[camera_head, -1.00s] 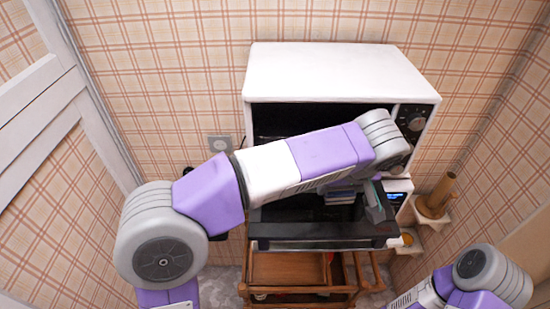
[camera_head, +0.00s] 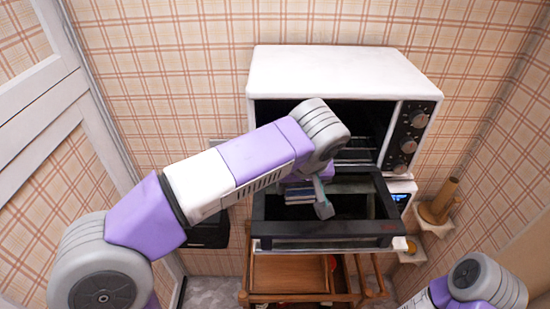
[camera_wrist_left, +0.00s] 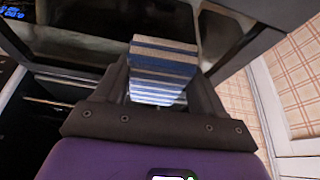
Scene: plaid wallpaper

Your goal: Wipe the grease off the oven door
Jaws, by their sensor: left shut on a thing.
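The oven (camera_head: 345,72) has a white case, and its black-framed door (camera_head: 325,229) is folded down, with a dark glass middle. The glass has dark, uneven patches, but I cannot tell grease from reflection. My right gripper is out of the picture.
A wooden cart (camera_head: 290,272) stands below the door. A small device with a blue display (camera_head: 400,198) is under the oven's right side. A wooden holder (camera_head: 440,200) sits on a corner shelf at right. Plaid walls close in on both sides.

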